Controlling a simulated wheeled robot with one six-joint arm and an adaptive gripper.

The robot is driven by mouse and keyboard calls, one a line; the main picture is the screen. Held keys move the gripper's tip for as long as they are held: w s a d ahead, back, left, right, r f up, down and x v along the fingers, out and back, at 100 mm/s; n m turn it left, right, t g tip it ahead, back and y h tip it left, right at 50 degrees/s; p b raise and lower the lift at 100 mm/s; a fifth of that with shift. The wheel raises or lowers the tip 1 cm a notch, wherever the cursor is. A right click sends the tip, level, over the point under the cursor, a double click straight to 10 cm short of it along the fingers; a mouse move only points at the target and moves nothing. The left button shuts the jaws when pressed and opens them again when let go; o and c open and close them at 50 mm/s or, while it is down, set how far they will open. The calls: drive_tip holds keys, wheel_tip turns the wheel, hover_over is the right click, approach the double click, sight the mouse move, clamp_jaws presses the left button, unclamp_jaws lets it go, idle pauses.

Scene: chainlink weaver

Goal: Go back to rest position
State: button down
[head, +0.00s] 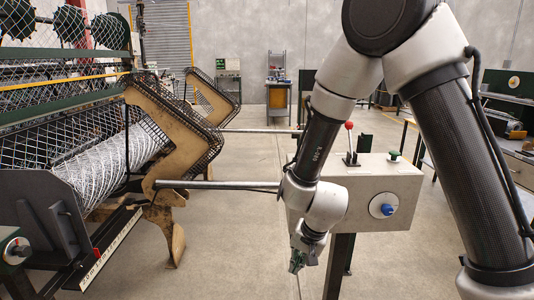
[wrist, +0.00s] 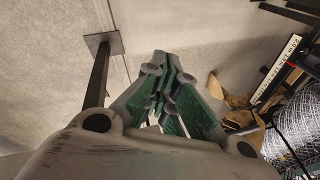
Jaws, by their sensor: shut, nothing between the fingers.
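My gripper (head: 297,262) hangs low in the head view, pointing down in front of the grey control box. It also fills the middle of the wrist view (wrist: 168,62), where its green-padded fingers meet at the tips. It is shut and empty. The grey control box (head: 340,204) stands on a dark post just behind and to the right of the gripper. It carries a lever with a red knob (head: 349,125), a green button (head: 394,154) and a blue knob (head: 384,209). My gripper appears apart from the box.
The chainlink weaver with its wire mesh roll (head: 98,165) and tan plates (head: 165,110) takes up the left side. A metal bar (head: 225,184) runs from it towards the box. A workbench (head: 515,160) stands at the right. The floor (head: 235,245) between is clear.

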drive_tip(key=s+d+r+n, duration=0.1)
drive_tip(key=s+d+r, duration=0.4)
drive_tip(key=d+r, duration=0.4)
drive_tip(key=s+d+r+n+t+h, duration=0.1)
drive_tip(key=s+d+r, duration=0.5)
drive_tip(key=d+r, duration=0.3)
drive_tip(key=s+d+r+n+t+h, duration=0.1)
drive_tip(key=s+d+r+n, duration=0.1)
drive_tip(key=s+d+r, duration=0.3)
drive_tip(key=d+r, duration=0.4)
drive_tip(key=r, duration=0.2)
drive_tip(key=shift+s+d, duration=0.2)
drive_tip(key=shift+d, duration=0.05)
